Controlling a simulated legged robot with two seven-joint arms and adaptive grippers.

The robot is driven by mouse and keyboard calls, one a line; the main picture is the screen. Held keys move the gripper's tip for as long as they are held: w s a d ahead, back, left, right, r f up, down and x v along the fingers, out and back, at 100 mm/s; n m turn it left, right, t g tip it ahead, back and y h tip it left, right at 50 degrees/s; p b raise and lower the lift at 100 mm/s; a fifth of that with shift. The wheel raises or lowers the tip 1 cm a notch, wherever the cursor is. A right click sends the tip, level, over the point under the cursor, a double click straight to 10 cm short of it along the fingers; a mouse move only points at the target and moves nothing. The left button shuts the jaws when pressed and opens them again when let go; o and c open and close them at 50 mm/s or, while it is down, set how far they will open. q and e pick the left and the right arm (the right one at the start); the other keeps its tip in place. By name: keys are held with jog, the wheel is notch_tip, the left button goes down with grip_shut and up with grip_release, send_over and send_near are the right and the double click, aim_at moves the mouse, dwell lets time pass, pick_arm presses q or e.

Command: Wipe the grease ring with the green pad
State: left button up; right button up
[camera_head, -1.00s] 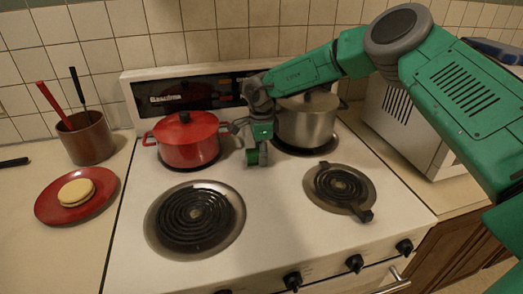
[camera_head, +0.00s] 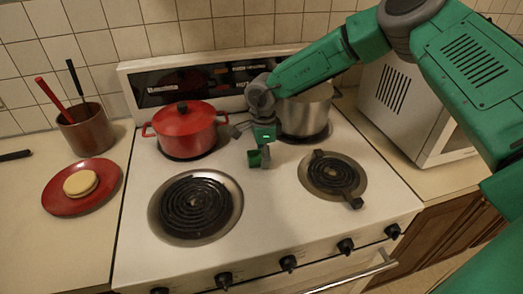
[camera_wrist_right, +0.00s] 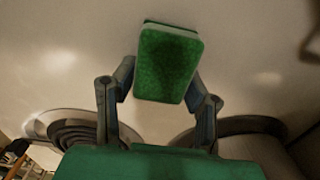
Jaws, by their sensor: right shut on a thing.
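The green pad (camera_head: 254,158) is a small block, held over the white stove top between the two rows of burners. In the right wrist view the pad (camera_wrist_right: 167,65) shows its green face and a paler edge at the top. My right gripper (camera_head: 262,157) is shut on it, with one finger on each side. Whether the pad touches the stove cannot be told. No clear grease ring shows; a faint brownish smudge (camera_wrist_right: 270,78) lies on the white surface right of the pad in the wrist view. My left gripper is not in view.
A red pot (camera_head: 186,130) stands left of my gripper and a steel pot (camera_head: 305,115) behind it. A red plate (camera_head: 70,205) sits on the left counter.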

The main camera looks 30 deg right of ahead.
aim_at(251, 147)
jog(key=shift+w+a, duration=0.1)
jog(key=shift+a, duration=0.65)
jog(key=shift+w+a, duration=0.15)
jog(key=shift+w, duration=0.1)
jog(key=shift+w+d+b, duration=0.2)
jog(key=shift+w+b, duration=0.1)
jog(key=shift+w, duration=0.55)
jog(key=shift+w+d+b, duration=0.2)
jog(key=shift+w+b, duration=0.1)
jog(key=shift+w, duration=0.55)
jog(key=shift+w+d+f+b, duration=0.15)
jog(key=shift+w+b, duration=0.25)
jog(key=shift+w, duration=0.2)
jog(key=shift+w+d+b, duration=0.15)
jog(key=shift+w+b, duration=0.25)
jog(key=shift+w, duration=0.15)
jog(key=shift+w+d+b, duration=0.15)
jog(key=shift+w+b, duration=0.2)
jog(key=shift+w, duration=0.2)
jog(key=shift+r, duration=0.2)
jog(key=shift+r+p, duration=2.15)
jog(key=shift+r, duration=0.8)
